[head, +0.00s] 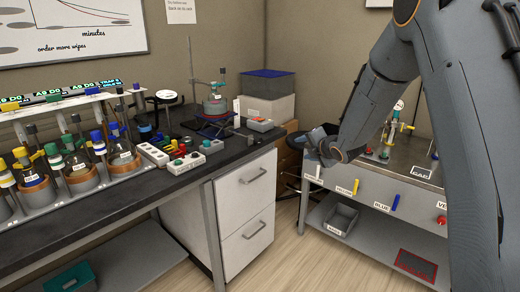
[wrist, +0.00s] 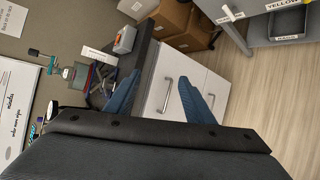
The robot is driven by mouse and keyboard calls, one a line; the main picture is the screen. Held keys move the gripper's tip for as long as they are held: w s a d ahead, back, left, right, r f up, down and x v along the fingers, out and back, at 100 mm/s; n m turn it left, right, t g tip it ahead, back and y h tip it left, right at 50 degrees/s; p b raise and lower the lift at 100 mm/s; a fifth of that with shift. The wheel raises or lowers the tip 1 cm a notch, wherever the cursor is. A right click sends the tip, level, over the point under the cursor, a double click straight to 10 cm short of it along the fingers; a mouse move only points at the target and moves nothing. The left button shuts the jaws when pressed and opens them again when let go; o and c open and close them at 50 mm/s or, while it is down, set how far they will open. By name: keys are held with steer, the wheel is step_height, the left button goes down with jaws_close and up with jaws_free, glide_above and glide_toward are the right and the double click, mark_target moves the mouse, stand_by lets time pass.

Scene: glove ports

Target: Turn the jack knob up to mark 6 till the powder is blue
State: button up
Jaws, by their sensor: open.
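The jack (head: 216,127) stands on the dark bench top near its back right corner. A red-grey vessel (head: 214,104) with a clamp and rod sits on top of it. Its knob and the marks are too small to make out, and I cannot tell any powder colour. In the wrist view the jack (wrist: 101,92) and the vessel (wrist: 80,75) lie at the left, beyond one finger. My gripper (head: 317,146) is open and empty, to the right of the bench and apart from the jack. Its two blue fingers (wrist: 160,80) spread in front of the white drawers in the wrist view.
White drawers (head: 245,190) stand under the bench. Control boxes with coloured buttons (head: 185,158) and a rack of flasks (head: 75,180) fill the bench left of the jack. A grey station with colour-labelled levers (head: 375,190) stands at the right. Floor between is clear.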

steer(key=w+a+f+n+y+b, duration=0.1)
steer(key=w+a+f+n+y, duration=0.1)
steer(key=w+a+n+y, duration=0.45)
steer(key=n+g+y+b, duration=0.1)
steer(key=n+y+b, duration=0.15)
steer(key=n, duration=0.95)
glide_toward(260, 144)
steer(key=x, duration=0.3)
steer(key=shift+y, duration=0.3)
steer(key=p+x, duration=0.1)
steer(key=x, duration=0.6)
steer(key=shift+w+a+f+p, duration=0.1)
steer(key=shift+w+p, duration=0.25)
steer(key=shift+p, duration=0.05)
steer(key=c, duration=1)
